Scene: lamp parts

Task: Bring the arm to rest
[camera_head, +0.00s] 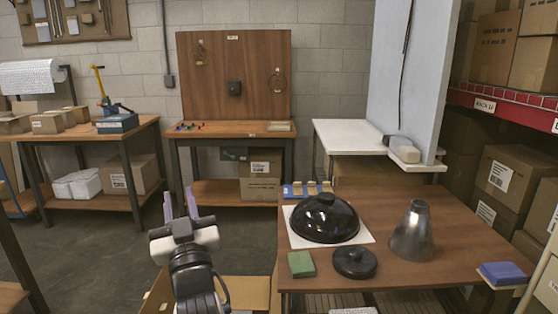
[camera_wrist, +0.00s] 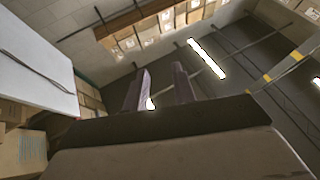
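My gripper (camera_head: 180,206) is raised in the air to the left of the near wooden table (camera_head: 455,213), apart from everything on it. Its two pale purple fingers point up and stand apart with nothing between them. In the wrist view the fingers (camera_wrist: 158,90) also show a gap, with ceiling and shelves behind. On the table, a black dome shade (camera_head: 324,218) lies on a white sheet (camera_head: 365,237). A grey metal cone (camera_head: 412,232) stands to its right. A round black base (camera_head: 355,262) lies in front, beside a green block (camera_head: 301,264).
A blue block (camera_head: 503,274) sits at the table's right corner. A blue tray (camera_head: 293,191) lies at its back left edge. An open cardboard box (camera_head: 247,291) stands beside my arm, below the table. Workbenches line the back wall; the floor (camera_head: 100,255) on the left is clear.

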